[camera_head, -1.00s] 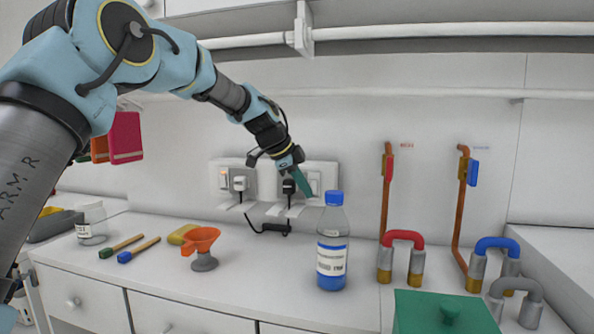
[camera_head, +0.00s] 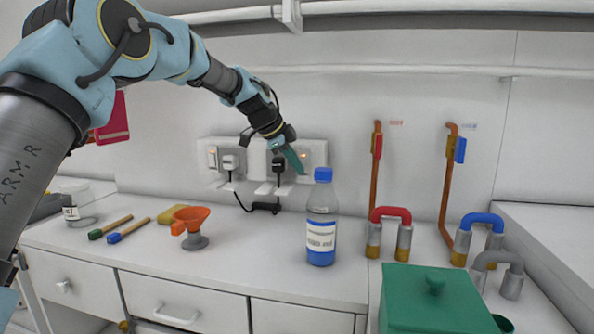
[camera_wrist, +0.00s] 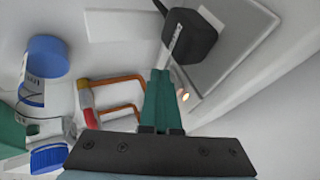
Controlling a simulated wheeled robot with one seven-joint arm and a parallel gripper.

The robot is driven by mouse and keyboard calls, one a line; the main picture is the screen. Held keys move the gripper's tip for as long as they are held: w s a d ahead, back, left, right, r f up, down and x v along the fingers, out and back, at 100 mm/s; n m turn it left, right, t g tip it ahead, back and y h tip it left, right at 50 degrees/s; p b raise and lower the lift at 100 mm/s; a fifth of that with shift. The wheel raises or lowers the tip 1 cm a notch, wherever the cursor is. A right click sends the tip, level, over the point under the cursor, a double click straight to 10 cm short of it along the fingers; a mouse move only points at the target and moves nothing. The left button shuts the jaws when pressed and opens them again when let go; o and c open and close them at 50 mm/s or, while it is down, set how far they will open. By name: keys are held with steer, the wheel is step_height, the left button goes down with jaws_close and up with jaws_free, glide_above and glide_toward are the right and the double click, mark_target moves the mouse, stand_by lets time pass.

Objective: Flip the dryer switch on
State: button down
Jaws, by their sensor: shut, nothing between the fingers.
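Two white socket panels are on the back wall, the left one (camera_head: 228,141) and the right one (camera_head: 316,148). The left panel holds a white plug (camera_head: 230,162) and a rocker switch (camera_head: 212,158). The right panel holds a black plug (camera_head: 279,164), which also shows large in the wrist view (camera_wrist: 191,38). My gripper (camera_head: 300,170) has green fingers, shut and empty, at the right panel, right of the black plug. In the wrist view a small glowing switch (camera_wrist: 184,95) is just right of my fingertips (camera_wrist: 161,75); contact cannot be told. I see no dryer label.
A bottle with blue liquid (camera_head: 321,232) stands just in front and right of the panels. Red and blue taps (camera_head: 390,214) and a green box (camera_head: 432,300) are right.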

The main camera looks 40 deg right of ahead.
steer(key=shift+r, duration=0.25)
steer(key=shift+r+p, duration=0.55)
steer(key=shift+r, duration=0.2)
steer(key=shift+f, duration=0.1)
